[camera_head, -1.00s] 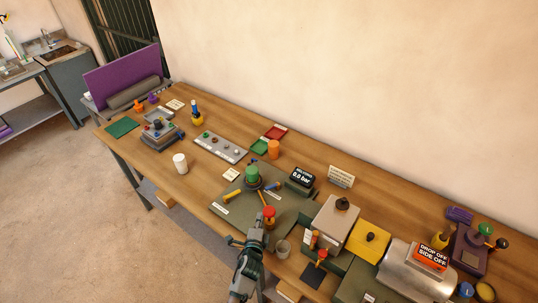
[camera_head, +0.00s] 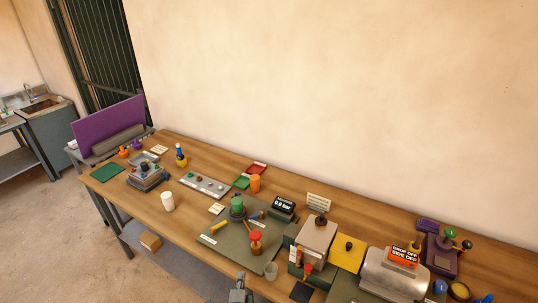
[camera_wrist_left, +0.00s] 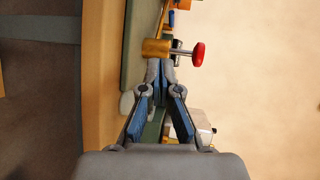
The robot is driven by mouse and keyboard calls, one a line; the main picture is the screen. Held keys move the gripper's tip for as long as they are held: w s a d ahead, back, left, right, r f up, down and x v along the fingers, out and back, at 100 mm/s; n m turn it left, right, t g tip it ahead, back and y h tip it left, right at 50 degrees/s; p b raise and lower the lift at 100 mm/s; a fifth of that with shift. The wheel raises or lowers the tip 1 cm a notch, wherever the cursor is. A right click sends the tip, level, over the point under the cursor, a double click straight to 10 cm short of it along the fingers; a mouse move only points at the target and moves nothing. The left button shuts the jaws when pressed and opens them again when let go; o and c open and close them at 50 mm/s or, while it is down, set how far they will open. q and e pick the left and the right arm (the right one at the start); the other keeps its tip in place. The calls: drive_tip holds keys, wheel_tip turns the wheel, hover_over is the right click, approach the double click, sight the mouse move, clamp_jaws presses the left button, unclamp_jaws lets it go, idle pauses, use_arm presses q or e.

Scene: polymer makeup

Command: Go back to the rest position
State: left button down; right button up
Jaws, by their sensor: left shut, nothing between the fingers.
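My left gripper (camera_head: 240,280) shows at the bottom edge of the head view, in front of the wooden workbench (camera_head: 185,232). In the left wrist view its blue-padded fingers (camera_wrist_left: 160,66) meet at the tips with nothing between them. Beyond the tips, in that view, is a brass fitting with a red knob (camera_wrist_left: 199,54). The same kind of red-topped fitting (camera_head: 256,240) stands on the green plate (camera_head: 235,252) in the head view, apart from the gripper. My right gripper is not in view.
The green plate also carries a green-topped device (camera_head: 237,206). A grey box (camera_head: 316,238), yellow block (camera_head: 347,253) and metal cylinder (camera_head: 392,277) crowd the right. A white cylinder (camera_head: 168,201) stands at left. Open floor (camera_head: 70,235) lies left.

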use_arm(q)
drive_tip(key=s+a+f+n+g, duration=0.1)
drive_tip(key=s+f+n+g, duration=0.1)
drive_tip(key=s+f, duration=0.65)
drive_tip(key=s+a+f+n+g, duration=0.2)
drive_tip(key=s+f+g, duration=0.15)
drive_tip(key=f, duration=0.95)
drive_tip(key=s+a+f+n+g, duration=0.1)
drive_tip(key=s+f+n+g, duration=0.1)
drive_tip(key=s+f, duration=0.6)
drive_tip(key=s+a+f+n+g, duration=0.2)
drive_tip(key=s+f, duration=0.4)
drive_tip(key=s, duration=0.5)
drive_tip(key=s+a+f+n+g, duration=0.3)
drive_tip(key=s+a+f+n, duration=0.1)
drive_tip(key=s, duration=0.7)
drive_tip(key=s+a+f+n+g, duration=0.2)
drive_tip(key=s+a+f, duration=0.3)
drive_tip(key=s+f, duration=0.4)
drive_tip(key=shift+s+a+n, duration=0.15)
drive_tip(key=shift+s+n, duration=0.75)
drive_tip(key=shift+s, duration=0.35)
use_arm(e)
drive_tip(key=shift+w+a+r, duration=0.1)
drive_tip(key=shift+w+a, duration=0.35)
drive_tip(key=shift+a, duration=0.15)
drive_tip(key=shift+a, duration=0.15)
